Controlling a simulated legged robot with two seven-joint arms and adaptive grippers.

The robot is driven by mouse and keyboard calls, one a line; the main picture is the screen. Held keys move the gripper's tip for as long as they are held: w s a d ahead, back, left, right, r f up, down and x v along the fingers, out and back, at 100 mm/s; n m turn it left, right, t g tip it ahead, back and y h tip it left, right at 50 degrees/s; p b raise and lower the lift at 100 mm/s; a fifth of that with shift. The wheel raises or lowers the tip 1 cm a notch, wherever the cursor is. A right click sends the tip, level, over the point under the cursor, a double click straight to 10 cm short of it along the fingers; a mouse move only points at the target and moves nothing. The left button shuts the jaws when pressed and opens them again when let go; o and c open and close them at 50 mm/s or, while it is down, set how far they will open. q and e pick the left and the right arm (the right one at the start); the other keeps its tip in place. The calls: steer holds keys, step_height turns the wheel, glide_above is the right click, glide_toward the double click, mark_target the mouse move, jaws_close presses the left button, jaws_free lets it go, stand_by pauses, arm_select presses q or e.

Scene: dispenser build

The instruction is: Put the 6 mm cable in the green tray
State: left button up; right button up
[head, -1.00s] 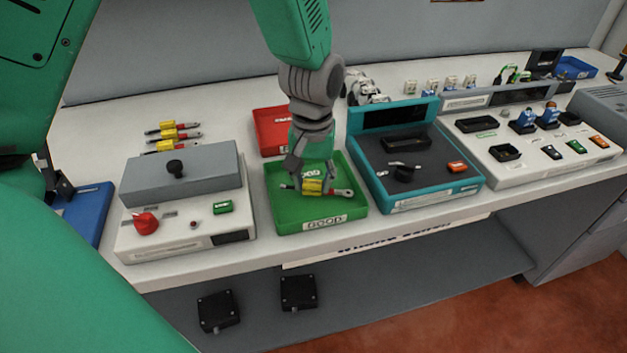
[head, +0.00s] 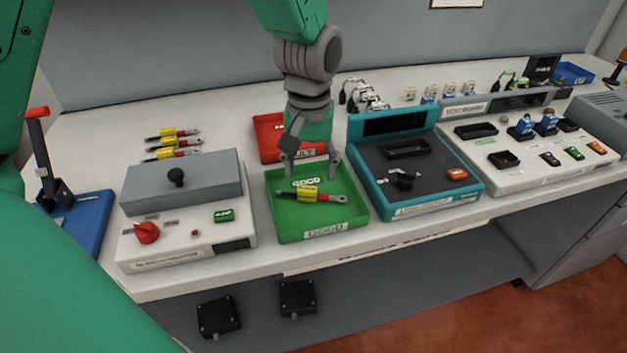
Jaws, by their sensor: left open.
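The green tray (head: 322,225) stands at the middle of the bench, with a "GOOD" label on its front. A short cable (head: 308,195) with a yellow sleeve, red insulation and metal lugs lies inside it; I cannot read its size. My left gripper (head: 312,172) is open above the back part of the tray, its fingers apart and clear of the cable. Several similar yellow and red cables (head: 174,143) lie at the back left of the bench. My right gripper does not show.
A red tray (head: 268,139) stands behind the green one. A grey-lidded machine (head: 182,185) is at its left, and a teal tester (head: 430,207) close at its right. A white test board (head: 545,170) stands farther right. A blue lever press (head: 85,215) is at far left.

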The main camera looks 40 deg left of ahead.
mark_target(308, 189)
arm_select(q)
step_height(308, 189, up, 7)
steer(key=shift+p, duration=0.35)
steer(key=shift+d+f, duration=0.1)
steer(key=shift+a, duration=0.3)
steer(key=shift+f, duration=0.1)
